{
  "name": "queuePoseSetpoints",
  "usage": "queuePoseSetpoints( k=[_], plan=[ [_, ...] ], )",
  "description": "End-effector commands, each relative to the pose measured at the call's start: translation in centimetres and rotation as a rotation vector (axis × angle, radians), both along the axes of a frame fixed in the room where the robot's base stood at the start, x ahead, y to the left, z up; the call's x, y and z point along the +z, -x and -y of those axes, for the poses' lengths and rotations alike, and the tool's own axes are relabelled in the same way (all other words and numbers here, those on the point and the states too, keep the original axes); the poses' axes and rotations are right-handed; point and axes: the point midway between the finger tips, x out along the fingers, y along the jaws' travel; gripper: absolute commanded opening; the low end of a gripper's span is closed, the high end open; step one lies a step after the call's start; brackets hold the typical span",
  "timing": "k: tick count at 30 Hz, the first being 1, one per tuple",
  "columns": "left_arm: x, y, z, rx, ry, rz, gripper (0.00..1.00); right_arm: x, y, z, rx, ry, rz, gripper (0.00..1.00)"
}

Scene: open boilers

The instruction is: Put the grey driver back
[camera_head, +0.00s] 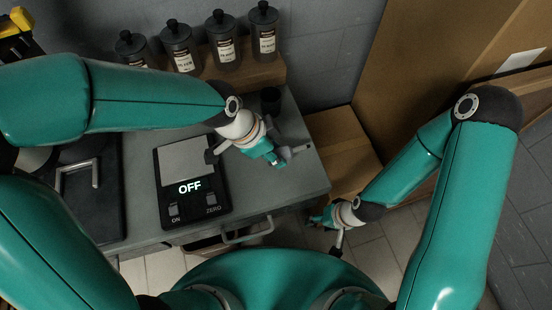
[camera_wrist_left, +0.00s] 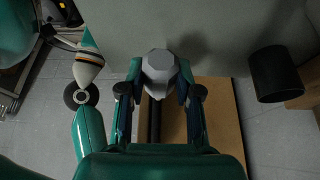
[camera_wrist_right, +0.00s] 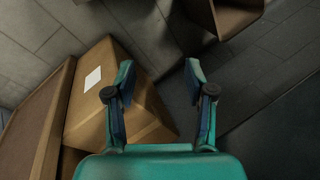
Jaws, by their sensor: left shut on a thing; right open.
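The grey driver (camera_wrist_left: 158,68) is clamped between the fingers of my left gripper (camera_wrist_left: 158,88), with its faceted light grey end toward the bench in the left wrist view. A dark bar, perhaps its shaft, shows below that end. In the head view my left gripper (camera_head: 268,154) is over the right part of the grey bench (camera_head: 297,180), with part of the driver (camera_head: 287,152) sticking out to the right. A black round cup (camera_wrist_left: 276,73) stands apart from the driver, and also shows at the bench's back edge (camera_head: 270,100). My right gripper (camera_wrist_right: 156,85) is open and empty, low beside the bench.
A scale (camera_head: 191,186) reading OFF lies on the bench, left of my left gripper. Several dark labelled bottles (camera_head: 222,45) stand on a brown ledge behind. Cardboard boxes (camera_head: 338,150) stand right of the bench; one also shows in the right wrist view (camera_wrist_right: 108,100).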

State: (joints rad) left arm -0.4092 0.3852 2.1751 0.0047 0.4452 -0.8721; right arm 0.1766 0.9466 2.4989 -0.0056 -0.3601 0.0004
Motion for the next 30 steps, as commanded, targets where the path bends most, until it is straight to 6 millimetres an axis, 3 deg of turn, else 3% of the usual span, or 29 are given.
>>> queuePoseSetpoints(
  k=[9, 20, 21, 25, 30],
  plan=[
    [-3.9, 0.1, -0.1, 0.002, -0.001, -0.004, 0.00, -0.2, 0.0, 0.0, 0.000, 0.000, 0.000, 0.54],
    [-4.4, 0.0, -0.1, 0.002, 0.000, 0.000, 0.00, -0.5, 0.0, 0.0, 0.000, 0.000, 0.000, 0.54],
    [-4.4, 0.0, -0.1, 0.002, 0.000, -0.001, 0.35, -0.5, 0.0, 0.0, 0.000, 0.000, 0.000, 0.54],
    [-4.3, 0.0, -0.1, 0.002, 0.000, -0.001, 0.56, -0.4, 0.0, 0.0, 0.000, 0.000, 0.000, 0.54],
    [-4.3, 0.0, -0.1, 0.002, -0.001, -0.001, 0.58, -0.4, 0.0, 0.0, 0.000, 0.000, 0.000, 0.54]
  ],
)
